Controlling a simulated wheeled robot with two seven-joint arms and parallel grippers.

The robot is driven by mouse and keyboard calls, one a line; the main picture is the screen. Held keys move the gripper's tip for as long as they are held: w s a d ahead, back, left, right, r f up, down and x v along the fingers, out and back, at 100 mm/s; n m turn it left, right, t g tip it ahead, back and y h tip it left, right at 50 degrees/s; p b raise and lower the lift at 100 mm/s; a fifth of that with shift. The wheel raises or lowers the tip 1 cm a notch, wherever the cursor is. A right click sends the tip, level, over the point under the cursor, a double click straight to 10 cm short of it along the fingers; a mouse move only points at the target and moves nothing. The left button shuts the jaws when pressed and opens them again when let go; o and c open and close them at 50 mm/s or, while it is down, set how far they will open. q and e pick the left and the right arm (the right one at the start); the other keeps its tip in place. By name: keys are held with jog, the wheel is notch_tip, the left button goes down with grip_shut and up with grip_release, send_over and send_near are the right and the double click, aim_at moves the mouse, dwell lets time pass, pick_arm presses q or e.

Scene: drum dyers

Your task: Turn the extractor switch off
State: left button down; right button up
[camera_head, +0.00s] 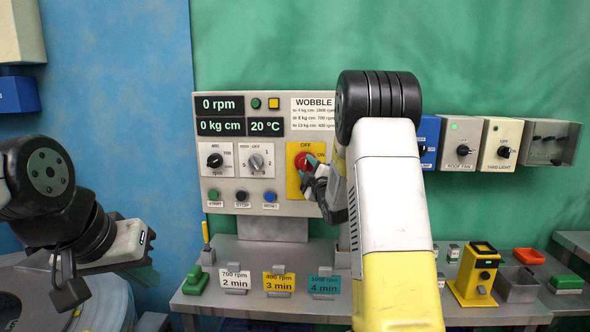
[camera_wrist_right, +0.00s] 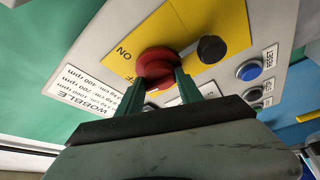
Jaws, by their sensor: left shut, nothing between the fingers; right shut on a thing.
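A red rotary knob (camera_head: 301,160) sits on a yellow plate (camera_head: 292,187) marked OFF above, at the right of the grey control panel (camera_head: 282,199). No label reading "extractor" is legible. In the right wrist view the same red knob (camera_wrist_right: 158,62) is between the green fingers, with ON printed beside it. My right gripper (camera_head: 315,168) is shut on the knob; its arm hides part of the panel. The right gripper (camera_wrist_right: 161,88) also shows in the wrist view. The knob's exact angle is unclear. My left gripper (camera_head: 143,277) is shut and empty, low at the left.
The panel has a black knob, a grey selector and START, STOP and RESET buttons. A blue box (camera_head: 429,140), partly hidden, a ROOF FAN box (camera_head: 461,140) and a YARD LIGHT box (camera_head: 499,143) are to the right. Timer signs and a yellow device (camera_head: 476,273) stand on the bench.

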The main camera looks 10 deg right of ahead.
jog(key=shift+n+g+y, duration=0.3)
jog(key=shift+n+g, duration=0.1)
jog(key=shift+n, duration=0.6)
jog(key=o, duration=1.4)
jog(key=shift+c, duration=0.2)
jog(key=s, duration=0.7)
jog(key=shift+s+d+f, duration=0.3)
jog(key=shift+s+d, duration=0.05)
